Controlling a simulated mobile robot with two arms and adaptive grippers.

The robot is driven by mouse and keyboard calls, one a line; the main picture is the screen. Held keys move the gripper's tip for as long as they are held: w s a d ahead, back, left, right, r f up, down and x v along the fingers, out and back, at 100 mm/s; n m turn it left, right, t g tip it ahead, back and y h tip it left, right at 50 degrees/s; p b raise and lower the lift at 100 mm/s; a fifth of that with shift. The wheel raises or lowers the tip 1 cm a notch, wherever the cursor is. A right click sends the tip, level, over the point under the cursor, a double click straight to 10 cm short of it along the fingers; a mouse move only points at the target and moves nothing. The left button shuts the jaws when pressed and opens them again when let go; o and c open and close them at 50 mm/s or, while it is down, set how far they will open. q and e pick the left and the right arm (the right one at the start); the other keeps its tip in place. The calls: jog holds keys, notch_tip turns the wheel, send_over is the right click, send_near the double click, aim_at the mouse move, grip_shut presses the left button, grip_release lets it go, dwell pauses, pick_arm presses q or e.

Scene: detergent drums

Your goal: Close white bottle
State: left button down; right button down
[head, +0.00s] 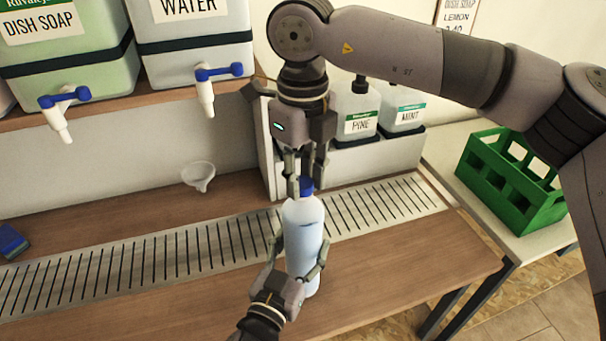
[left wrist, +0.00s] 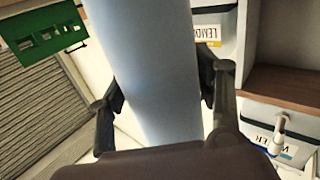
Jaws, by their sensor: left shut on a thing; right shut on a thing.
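The white bottle (head: 302,237) stands upright on the wooden counter in the head view, in front of the metal drain grate. Its blue cap (head: 306,186) sits at the top of its neck. My left gripper (head: 293,266) is shut around the lower body of the bottle. In the left wrist view the bottle (left wrist: 157,70) fills the middle, between both fingers of that gripper. My right gripper (head: 305,180) comes down from above and is shut on the blue cap. Its fingers partly hide the cap, and I cannot tell how tightly the cap sits on the neck.
Drums with blue taps, dish soap (head: 70,50) and water (head: 190,45), stand on the shelf at the back left. A white funnel (head: 198,175) is by the back wall. A green crate (head: 512,180) stands at the right. The counter's left part is mostly clear.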

jog(key=c, duration=1.2)
grip_release()
jog(key=shift+r, duration=0.15)
notch_tip(320, 180, up, 12)
pick_arm(q)
jog(key=shift+c, duration=2)
grip_release()
jog(key=shift+s, duration=0.1)
jog(key=v, duration=1.2)
